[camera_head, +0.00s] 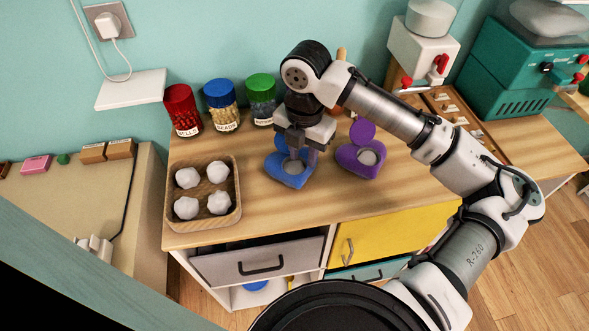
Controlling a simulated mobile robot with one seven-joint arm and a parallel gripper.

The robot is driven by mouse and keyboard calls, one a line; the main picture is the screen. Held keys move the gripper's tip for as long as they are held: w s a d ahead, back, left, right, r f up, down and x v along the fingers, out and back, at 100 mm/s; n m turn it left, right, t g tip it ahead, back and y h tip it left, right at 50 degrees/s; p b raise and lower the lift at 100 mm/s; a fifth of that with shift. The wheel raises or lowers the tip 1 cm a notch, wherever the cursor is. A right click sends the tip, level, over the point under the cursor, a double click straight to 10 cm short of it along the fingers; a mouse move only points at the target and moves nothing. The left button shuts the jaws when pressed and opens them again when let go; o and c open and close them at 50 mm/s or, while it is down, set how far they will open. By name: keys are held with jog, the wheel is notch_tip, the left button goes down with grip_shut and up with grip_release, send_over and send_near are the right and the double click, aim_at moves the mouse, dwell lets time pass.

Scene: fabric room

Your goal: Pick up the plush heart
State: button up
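A blue heart-shaped thing (287,177) sits on the wooden countertop (300,220), with a grey round patch in its middle. A similar purple heart-shaped thing (350,164) sits to its right, with a raised purple part behind it. I cannot tell which, if either, is the plush heart. My gripper (295,158) points down over the blue one, its fingers apart on either side of the grey patch. The gripper hides the back of the blue one, and I cannot tell whether the fingers touch it.
Red, blue and green-lidded jars (222,105) stand along the wall to the left. A wooden tray (237,208) with several white lumps is at the front left. A white and red machine (420,50) and a teal one (520,75) stand right. The front counter middle is clear.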

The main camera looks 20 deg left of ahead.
aim_at(305, 173)
jog(key=shift+w+d+f+p, duration=0.1)
jog(key=shift+f+p, duration=0.3)
jog(key=shift+f, duration=1.5)
jog(key=shift+w+d+f+p, duration=0.1)
jog(key=shift+f+p, duration=0.3)
jog(key=shift+f, duration=1.45)
grip_shut()
